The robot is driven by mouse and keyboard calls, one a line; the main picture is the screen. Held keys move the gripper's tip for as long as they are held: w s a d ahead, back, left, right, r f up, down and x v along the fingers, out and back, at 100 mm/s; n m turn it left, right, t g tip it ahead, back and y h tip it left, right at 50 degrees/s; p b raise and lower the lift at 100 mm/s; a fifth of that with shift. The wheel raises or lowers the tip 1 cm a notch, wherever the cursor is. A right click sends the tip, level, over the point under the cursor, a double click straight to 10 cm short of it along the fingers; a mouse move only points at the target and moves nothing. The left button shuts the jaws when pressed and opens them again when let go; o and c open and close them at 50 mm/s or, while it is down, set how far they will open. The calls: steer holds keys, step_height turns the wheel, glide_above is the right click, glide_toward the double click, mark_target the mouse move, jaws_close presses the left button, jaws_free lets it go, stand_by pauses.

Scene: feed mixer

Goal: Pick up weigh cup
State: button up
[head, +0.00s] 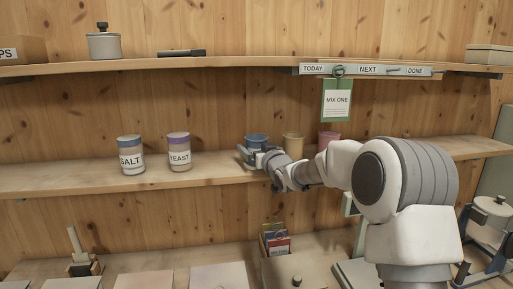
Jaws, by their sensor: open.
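Three small cups stand in a row on the middle shelf (60,181): a blue cup (257,139), a yellow cup (293,144) and a pink cup (328,137). No label can be read on them, so I cannot tell which one is the weigh cup. My gripper (255,158) is open, just in front of the blue cup and overlapping its lower part in the picture. I cannot tell whether it touches the cup. My arm reaches in from the right and hides the lower parts of the yellow and pink cups.
A salt jar (131,155) and a yeast jar (179,152) stand left on the same shelf. A green "MIX ONE" card (337,101) hangs from the upper shelf's rail above the cups. Packets (276,240) stand upright on the counter below. The shelf between yeast and blue cup is clear.

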steer(key=shift+x, duration=1.15)
steer(key=shift+c, duration=0.2)
steer(key=c, duration=1.1)
steer(key=shift+o, duration=0.2)
